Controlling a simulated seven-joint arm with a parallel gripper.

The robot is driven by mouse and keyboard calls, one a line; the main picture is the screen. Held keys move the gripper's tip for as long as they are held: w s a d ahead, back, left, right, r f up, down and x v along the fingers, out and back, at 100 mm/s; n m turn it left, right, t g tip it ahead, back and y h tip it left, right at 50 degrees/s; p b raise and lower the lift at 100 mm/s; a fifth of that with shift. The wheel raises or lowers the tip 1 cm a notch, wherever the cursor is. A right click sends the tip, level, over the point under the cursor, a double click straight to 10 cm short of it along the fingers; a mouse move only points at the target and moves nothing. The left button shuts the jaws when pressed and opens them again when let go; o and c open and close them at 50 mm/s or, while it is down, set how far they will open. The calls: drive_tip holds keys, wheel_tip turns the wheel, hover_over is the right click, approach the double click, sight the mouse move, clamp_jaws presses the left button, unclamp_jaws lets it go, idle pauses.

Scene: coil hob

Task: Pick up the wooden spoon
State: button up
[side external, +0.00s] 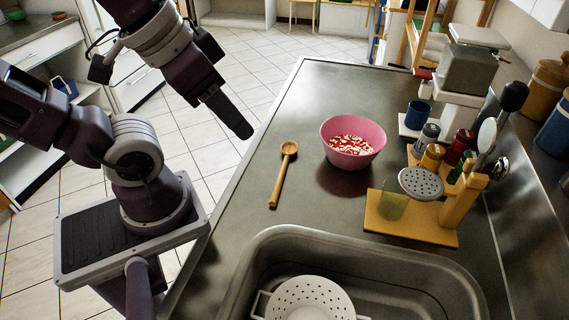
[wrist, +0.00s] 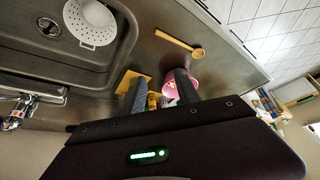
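The wooden spoon (side external: 279,182) lies flat on the metal counter, its round bowl end toward the back and its handle toward the sink. It also shows in the wrist view (wrist: 179,41), beyond the fingertips. My gripper (side external: 241,128) hangs in the air left of the spoon, near the counter's left edge and apart from it. In the wrist view my gripper (wrist: 159,82) has its two dark fingers spread with a gap between them, and it holds nothing. In the side view the fingers overlap, so the gap is hidden there.
A pink bowl (side external: 353,153) of red and white pieces stands right of the spoon. A sink (side external: 263,246) with a white colander (side external: 310,298) is at the front. A yellow utensil stand (side external: 412,226) and jars are at the right. Bare counter surrounds the spoon.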

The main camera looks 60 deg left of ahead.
drive_tip(key=n+g, duration=0.6)
drive_tip(key=n, duration=0.4)
hover_over(279, 183)
drive_tip(key=f, duration=1.5)
drive_tip(key=shift+s+d+f, duration=0.15)
drive_tip(key=shift+s+d, duration=0.15)
drive_tip(key=shift+d, duration=0.05)
drive_tip(key=f, duration=0.6)
drive_tip(key=shift+w+a+f, duration=0.2)
drive_tip(key=shift+w+a, duration=0.05)
drive_tip(key=shift+a, duration=0.15)
clamp_jaws()
